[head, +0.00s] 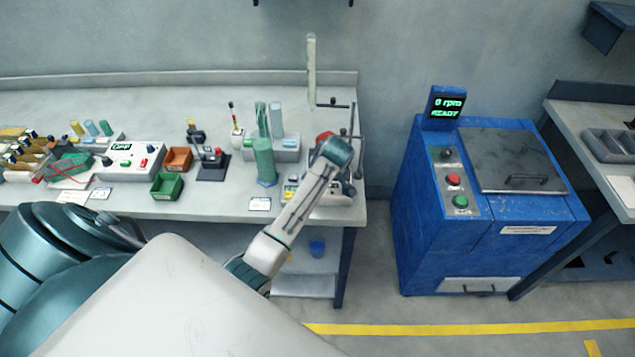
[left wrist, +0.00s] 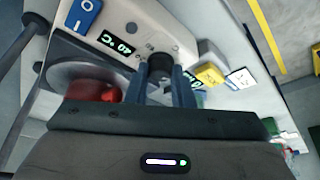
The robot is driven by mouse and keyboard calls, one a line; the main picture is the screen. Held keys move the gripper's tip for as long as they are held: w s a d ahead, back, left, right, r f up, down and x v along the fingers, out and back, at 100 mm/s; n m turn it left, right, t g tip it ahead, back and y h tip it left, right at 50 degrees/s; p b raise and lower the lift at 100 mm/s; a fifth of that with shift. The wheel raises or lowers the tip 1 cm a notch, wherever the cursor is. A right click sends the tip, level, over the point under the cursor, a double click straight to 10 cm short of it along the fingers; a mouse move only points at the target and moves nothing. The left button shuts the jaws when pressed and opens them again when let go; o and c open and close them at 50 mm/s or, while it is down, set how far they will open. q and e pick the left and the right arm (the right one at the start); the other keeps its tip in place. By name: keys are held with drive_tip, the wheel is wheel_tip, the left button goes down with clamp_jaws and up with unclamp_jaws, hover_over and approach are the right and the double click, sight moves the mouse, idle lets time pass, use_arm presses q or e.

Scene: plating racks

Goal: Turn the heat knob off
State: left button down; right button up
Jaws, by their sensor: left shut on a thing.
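The hotplate unit (left wrist: 150,22) has a pale front panel, seen upside down in the left wrist view. It carries a lit green display (left wrist: 117,45) that seems to read 40 °C. A black round knob (left wrist: 160,64) on the panel sits between the two fingers of my left gripper (left wrist: 160,76), which is shut on it. The small label beside the knob is too blurred to read. In the head view the unit (head: 335,197) stands at the bench's right end, partly hidden by my left arm. My right gripper is not in view.
A blue rocker switch (left wrist: 84,14) is on the same panel. A round plate and a red thing (left wrist: 92,91) lie close to the fingers. A blue machine (head: 410,235) stands across a floor gap to the right.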

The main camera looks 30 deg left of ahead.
use_arm(q)
drive_tip(key=shift+w+r, duration=0.1)
drive_tip(key=shift+r, duration=0.05)
drive_tip(key=c, duration=1.5)
unclamp_jaws()
drive_tip(key=shift+c, duration=0.2)
drive_tip(key=b+v, duration=0.3)
drive_tip(key=v, duration=0.7)
drive_tip(key=shift+r, duration=0.35)
drive_tip(key=shift+d, duration=0.1)
